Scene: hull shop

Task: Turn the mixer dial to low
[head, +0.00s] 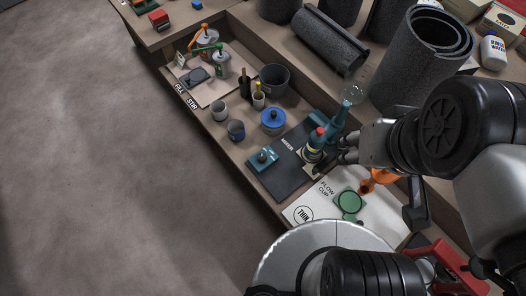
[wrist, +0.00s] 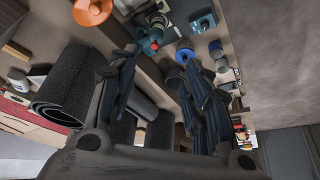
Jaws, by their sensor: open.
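The mixer (head: 338,118) is teal with a red part and stands on a dark mat (head: 288,181) marked MIXER. It also shows at the top of the wrist view (wrist: 157,22). A small teal box with a dark knob on top (head: 262,159) sits at the mat's left side; it appears in the wrist view too (wrist: 202,22). Any dial marks are too small to read. My gripper (head: 334,154) is open and empty, close beside the mixer on its right; I cannot tell whether it touches. In the wrist view its fingers (wrist: 161,58) are spread apart.
A white flow cup sheet (head: 385,219) with a green-topped item (head: 349,202) lies in front. Dark rolls (head: 328,40) fill the back right. Open floor lies left.

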